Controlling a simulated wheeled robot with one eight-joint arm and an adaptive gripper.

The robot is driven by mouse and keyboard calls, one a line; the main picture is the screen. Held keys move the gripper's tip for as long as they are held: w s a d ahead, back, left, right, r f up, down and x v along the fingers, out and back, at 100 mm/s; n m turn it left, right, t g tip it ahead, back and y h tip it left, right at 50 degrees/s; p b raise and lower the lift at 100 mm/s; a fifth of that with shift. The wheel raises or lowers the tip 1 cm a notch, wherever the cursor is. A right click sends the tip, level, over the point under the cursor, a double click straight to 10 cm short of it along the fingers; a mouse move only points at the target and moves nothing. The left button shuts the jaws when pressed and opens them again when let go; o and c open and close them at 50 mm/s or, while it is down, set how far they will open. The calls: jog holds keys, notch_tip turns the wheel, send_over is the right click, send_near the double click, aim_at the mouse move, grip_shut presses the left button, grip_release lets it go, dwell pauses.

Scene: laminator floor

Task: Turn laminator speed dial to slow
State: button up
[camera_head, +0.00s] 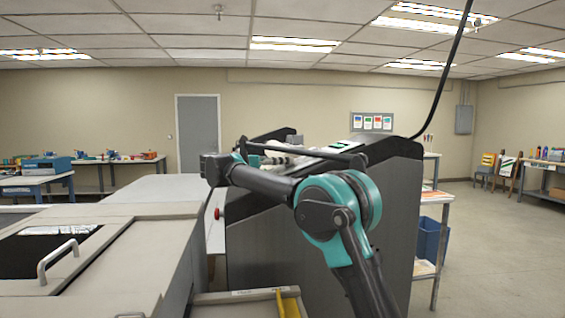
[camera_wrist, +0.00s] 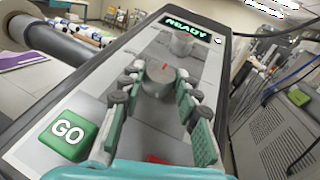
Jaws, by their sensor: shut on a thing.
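The laminator (camera_head: 310,255) is a large dark grey machine in the middle of the head view; my arm reaches across in front of it. In the wrist view its sloped panel (camera_wrist: 130,50) fills the middle. A round grey dial (camera_wrist: 158,82) with a red mark on top stands on the panel. My gripper (camera_wrist: 160,79) is shut on this dial, with one finger on each side. The dial's printed scale cannot be read. My fingertips are not clear in the head view.
A green GO button (camera_wrist: 68,135) is at the panel's lower left. A red patch (camera_wrist: 156,159) shows near the gripper base. A roller (camera_wrist: 45,45) lies left of the panel. A red knob (camera_head: 216,213) sits on the machine's left side. Open floor (camera_head: 490,240) lies to the right.

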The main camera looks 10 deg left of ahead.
jog(key=shift+n+t, duration=0.3)
jog(key=n+y, duration=0.1)
jog(key=n+t+y, duration=0.2)
jog(key=shift+s+d, duration=0.2)
jog(key=shift+s, duration=0.05)
jog(key=n+y, duration=0.1)
jog(key=n+t+y, duration=0.1)
jog(key=n+y, duration=0.1)
jog(key=n+t+y, duration=0.1)
jog(key=shift+s+d+r+y, duration=0.1)
jog(key=shift+s+d+y, duration=0.05)
jog(key=shift+d+y, duration=0.15)
jog(key=n+y, duration=0.6)
jog(key=shift+d+r+t+y, duration=0.15)
jog(key=shift+d+t+y, duration=0.15)
jog(key=shift+y, duration=0.4)
jog(key=o, duration=1.2)
jog(key=shift+c, duration=0.2)
jog(key=v, duration=1.2)
